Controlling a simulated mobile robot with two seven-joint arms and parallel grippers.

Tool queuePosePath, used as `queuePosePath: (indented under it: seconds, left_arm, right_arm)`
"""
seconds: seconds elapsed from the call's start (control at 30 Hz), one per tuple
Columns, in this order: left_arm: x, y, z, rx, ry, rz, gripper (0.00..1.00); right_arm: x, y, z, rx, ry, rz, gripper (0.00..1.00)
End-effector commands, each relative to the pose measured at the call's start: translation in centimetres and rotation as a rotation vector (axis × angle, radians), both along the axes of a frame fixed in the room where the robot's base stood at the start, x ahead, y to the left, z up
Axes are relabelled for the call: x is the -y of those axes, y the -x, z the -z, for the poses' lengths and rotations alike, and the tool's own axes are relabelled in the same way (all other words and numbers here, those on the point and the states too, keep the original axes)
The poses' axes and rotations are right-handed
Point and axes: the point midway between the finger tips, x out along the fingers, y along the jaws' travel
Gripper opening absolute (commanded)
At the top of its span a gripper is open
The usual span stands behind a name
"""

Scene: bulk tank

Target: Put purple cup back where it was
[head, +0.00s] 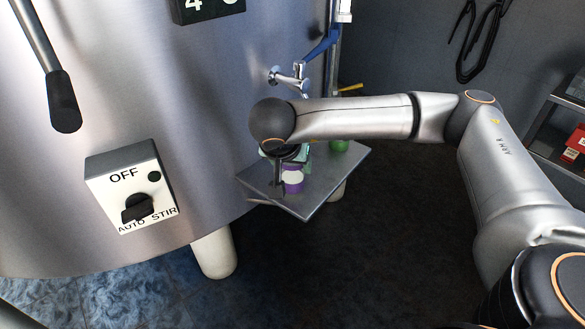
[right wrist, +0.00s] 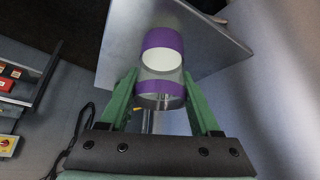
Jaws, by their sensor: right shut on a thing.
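The purple cup (head: 293,186) has a pale oval patch on its side and shows just below my right gripper (head: 288,162) in the head view. In the right wrist view, the purple cup (right wrist: 161,88) sits between the two green fingers of my right gripper (right wrist: 159,80), which are shut on it. The cup is over the small metal shelf (head: 318,199) beside the tank; I cannot tell whether its base touches the shelf. My gripper and wrist hide the cup's upper part in the head view. My left gripper is not in view.
A green cup (head: 339,146) stands at the shelf's back. A tap with a blue handle (head: 322,46) is on the tank (head: 215,110) above the shelf. A switch box (head: 131,187) is on the tank's front. The shelf's front right part is clear.

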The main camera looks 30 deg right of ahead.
Motion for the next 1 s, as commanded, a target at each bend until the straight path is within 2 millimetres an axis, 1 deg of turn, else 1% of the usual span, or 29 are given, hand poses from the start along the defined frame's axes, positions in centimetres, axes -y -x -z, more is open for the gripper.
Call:
queuePosePath:
  seconds: [0.03, 0.07, 0.27, 0.43, 0.47, 0.7, 0.73, 1.0]
  left_arm:
    - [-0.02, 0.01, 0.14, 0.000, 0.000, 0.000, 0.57]
    - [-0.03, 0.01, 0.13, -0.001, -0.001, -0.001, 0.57]
    - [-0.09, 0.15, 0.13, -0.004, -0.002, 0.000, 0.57]
    - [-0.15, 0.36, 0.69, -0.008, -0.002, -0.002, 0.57]
    - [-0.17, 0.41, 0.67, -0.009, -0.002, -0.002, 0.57]
    - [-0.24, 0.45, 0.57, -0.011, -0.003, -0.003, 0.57]
    - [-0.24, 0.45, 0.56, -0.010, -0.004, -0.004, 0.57]
    - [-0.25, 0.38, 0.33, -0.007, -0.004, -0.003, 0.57]
  right_arm:
    - [0.01, -0.01, 0.65, 0.001, -0.001, 0.001, 0.00]
    - [0.02, -0.02, 0.82, 0.001, -0.001, 0.001, 0.00]
    - [0.04, -0.03, 0.85, 0.003, -0.002, 0.001, 0.00]
    - [0.03, -0.02, 1.31, 0.003, -0.002, 0.001, 0.00]
    - [0.02, -0.01, 1.29, 0.002, -0.001, 0.002, 0.65]
    - [0.03, 0.00, 1.16, 0.002, -0.001, 0.002, 0.92]
    - [0.03, 0.00, 1.16, 0.002, -0.001, 0.002, 0.94]
    - [0.03, 0.00, 0.96, 0.002, -0.001, 0.002, 0.94]
